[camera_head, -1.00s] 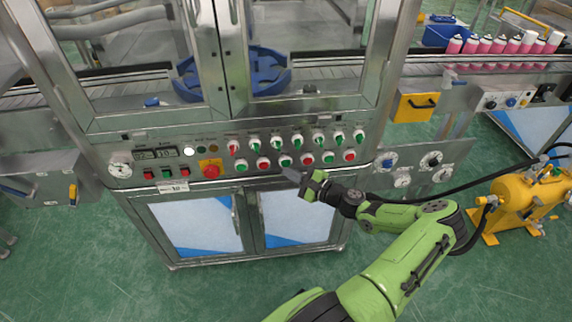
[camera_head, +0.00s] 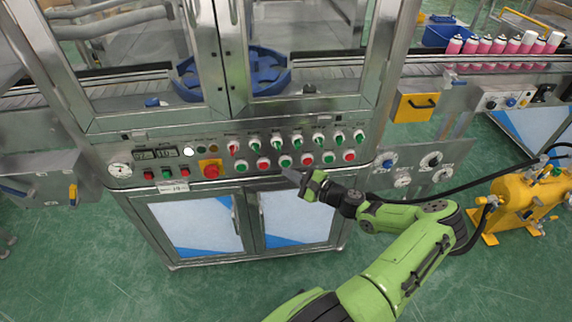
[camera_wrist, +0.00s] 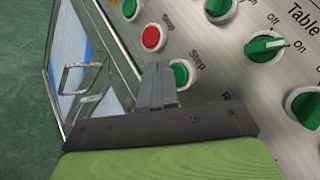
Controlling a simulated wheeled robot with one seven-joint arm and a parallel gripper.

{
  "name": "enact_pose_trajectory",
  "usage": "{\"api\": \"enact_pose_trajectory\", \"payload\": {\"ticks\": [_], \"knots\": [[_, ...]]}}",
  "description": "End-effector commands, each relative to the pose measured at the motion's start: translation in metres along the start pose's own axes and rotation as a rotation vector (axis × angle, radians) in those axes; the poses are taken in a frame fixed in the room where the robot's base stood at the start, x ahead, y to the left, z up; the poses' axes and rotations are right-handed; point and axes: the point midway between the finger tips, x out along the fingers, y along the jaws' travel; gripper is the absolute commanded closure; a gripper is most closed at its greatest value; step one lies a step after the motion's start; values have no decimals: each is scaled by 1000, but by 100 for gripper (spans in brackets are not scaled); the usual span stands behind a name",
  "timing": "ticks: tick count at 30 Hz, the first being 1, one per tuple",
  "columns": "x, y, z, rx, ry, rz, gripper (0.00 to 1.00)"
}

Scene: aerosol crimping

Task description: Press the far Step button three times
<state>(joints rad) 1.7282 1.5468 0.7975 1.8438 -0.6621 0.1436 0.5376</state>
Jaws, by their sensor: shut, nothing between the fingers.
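In the wrist view a green button labelled Step (camera_wrist: 181,75) sits just right of my gripper (camera_wrist: 158,72), whose fingers are together and empty. A red button labelled Stop (camera_wrist: 152,38) is just beyond the fingertips. In the head view my gripper (camera_head: 290,174) is just below the lower button row, near a green button (camera_head: 285,160). Other green buttons (camera_head: 241,168) (camera_head: 328,157) are in that row, with red ones between. Their labels are too small to read in the head view. Whether the fingertips touch the panel cannot be told.
A red emergency stop (camera_head: 211,170) on a yellow plate is left of the buttons. Cabinet doors (camera_head: 195,225) with handles are below. A yellow tank (camera_head: 525,200) with a black hose stands right.

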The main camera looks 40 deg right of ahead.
Motion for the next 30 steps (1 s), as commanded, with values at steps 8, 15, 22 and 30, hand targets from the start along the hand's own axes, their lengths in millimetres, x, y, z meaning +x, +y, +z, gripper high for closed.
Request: {"api": "enact_pose_trajectory", "payload": {"ticks": [8, 15, 22, 30], "knots": [[0, 0, 0, 0, 0, 0, 100], [0, 0, 0, 0, 0, 0, 100], [6, -4, -4, -1, 0, 1, 100], [6, -4, -4, 0, 0, 0, 100]]}}
